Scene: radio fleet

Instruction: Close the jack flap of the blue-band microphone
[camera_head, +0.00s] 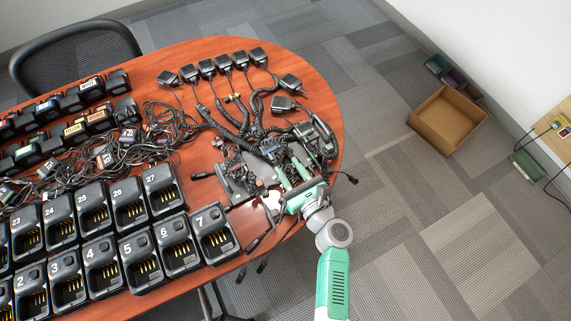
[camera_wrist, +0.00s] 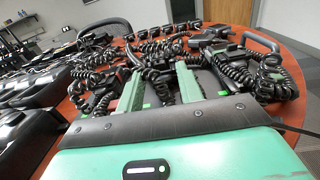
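My gripper (camera_head: 292,172) is over the right end of the table, among several black hand microphones with coiled cords. In the wrist view its two green fingers (camera_wrist: 160,78) are apart, with dark cords and microphone parts beyond and between them. I see no firm grip on anything. Microphones (camera_wrist: 215,52) lie close ahead of the fingers on a dark pad or tray (camera_head: 237,187). I cannot make out a blue band or a jack flap on any of them; the cluster is small, dark and partly covered by my gripper.
Several microphones (camera_head: 207,68) stand in a row along the table's far edge. Numbered chargers (camera_head: 212,237) fill the near left, with tangled cords (camera_head: 130,150) and radios behind. A cardboard box (camera_head: 447,118) is on the floor at right. The table's rounded edge (camera_head: 338,150) is close by.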

